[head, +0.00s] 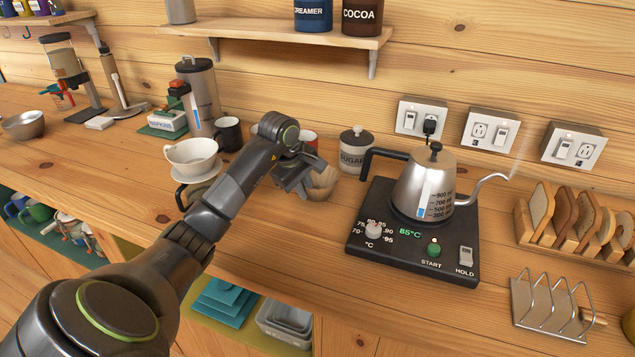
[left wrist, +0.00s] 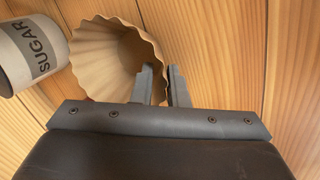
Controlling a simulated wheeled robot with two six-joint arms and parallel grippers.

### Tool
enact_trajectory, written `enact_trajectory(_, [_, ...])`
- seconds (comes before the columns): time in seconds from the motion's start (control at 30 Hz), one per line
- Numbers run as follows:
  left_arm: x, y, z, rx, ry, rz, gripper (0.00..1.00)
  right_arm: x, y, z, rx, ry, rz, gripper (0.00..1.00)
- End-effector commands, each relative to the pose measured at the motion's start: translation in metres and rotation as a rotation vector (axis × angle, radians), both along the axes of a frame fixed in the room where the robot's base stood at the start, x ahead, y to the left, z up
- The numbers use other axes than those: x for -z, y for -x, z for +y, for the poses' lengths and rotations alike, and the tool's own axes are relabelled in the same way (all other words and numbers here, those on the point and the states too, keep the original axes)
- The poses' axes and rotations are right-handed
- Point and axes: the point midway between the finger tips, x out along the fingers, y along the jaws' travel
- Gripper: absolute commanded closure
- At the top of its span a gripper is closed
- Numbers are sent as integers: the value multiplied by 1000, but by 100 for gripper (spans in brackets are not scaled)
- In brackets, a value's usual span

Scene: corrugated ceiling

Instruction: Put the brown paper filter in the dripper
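The brown paper filter (head: 323,186) is a fluted cone standing on the counter left of the kettle base. It shows large in the left wrist view (left wrist: 112,62), its mouth facing the camera. My left gripper (head: 302,188) is at the filter's near side and hides part of it. In the left wrist view its fingers (left wrist: 166,86) are a little apart at the filter's rim, one overlapping the mouth and the other outside. I see no firm grip on the paper. The white dripper (head: 193,165) stands left of my forearm, which hides its lower right. My right gripper is not in view.
A sugar jar (head: 354,150) stands behind the filter. The kettle (head: 425,185) on its black base (head: 385,252) is to the right. A black mug (head: 228,134) and a tall canister (head: 198,95) stand behind the dripper. A bread rack and wire rack are far right.

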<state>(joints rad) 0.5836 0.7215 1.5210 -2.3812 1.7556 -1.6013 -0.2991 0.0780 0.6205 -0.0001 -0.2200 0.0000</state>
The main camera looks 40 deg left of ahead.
Motion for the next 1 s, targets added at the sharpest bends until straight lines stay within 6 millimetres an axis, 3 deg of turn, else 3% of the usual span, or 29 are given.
enact_trajectory(0.33, [11, -4, 0, 1, -1, -1, 87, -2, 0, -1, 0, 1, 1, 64])
enact_trajectory(0.47, [11, -4, 0, 1, -1, 0, 100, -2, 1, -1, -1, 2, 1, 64])
enact_trajectory(0.77, [11, -4, 0, 1, -1, -1, 100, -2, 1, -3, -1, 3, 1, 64])
enact_trajectory(0.87, [7, -4, 0, 1, -1, -1, 100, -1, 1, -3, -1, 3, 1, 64])
enact_trajectory(1.0, [-12, -5, 0, 1, -4, -5, 100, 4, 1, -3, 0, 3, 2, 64])
